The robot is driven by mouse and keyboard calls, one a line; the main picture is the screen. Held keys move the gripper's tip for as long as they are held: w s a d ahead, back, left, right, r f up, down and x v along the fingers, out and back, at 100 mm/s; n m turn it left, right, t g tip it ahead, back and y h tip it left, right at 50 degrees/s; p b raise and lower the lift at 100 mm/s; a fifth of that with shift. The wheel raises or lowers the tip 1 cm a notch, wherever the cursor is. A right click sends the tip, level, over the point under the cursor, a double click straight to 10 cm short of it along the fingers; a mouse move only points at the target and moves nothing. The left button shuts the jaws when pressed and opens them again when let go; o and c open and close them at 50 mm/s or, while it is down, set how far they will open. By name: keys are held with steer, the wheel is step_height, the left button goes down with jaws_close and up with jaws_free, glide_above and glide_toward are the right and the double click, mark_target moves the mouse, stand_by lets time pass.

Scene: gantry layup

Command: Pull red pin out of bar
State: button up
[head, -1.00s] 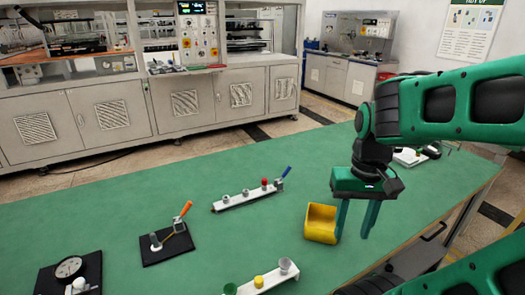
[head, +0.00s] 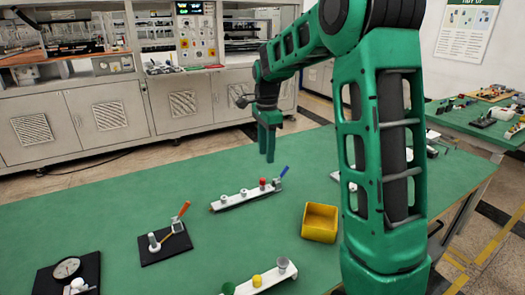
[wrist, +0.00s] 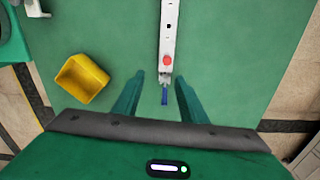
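The white bar (head: 236,199) lies on the green table in the middle of the head view. The red pin (head: 263,183) stands in it near its right end, beside a blue-handled lever (head: 284,171). My gripper (head: 268,158) is above the bar's right end, pointing down. In the wrist view its fingers (wrist: 158,100) are spread apart with nothing between them, so it is open and empty.
A yellow bin (head: 320,222) stands right of the bar and shows left in the wrist view (wrist: 80,78). A black plate with an orange-handled lever (head: 168,242), a dial gauge (head: 68,268) and a white holder with a yellow pin (head: 258,282) lie nearer the front.

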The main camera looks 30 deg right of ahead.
mark_target(262, 179)
steer(key=shift+m, duration=0.3)
steer(key=f, duration=0.3)
steer(key=w+f, duration=0.1)
steer(key=f, duration=0.7)
steer(key=shift+w+a+f, duration=0.2)
steer(key=shift+w, duration=0.15)
jaws_close()
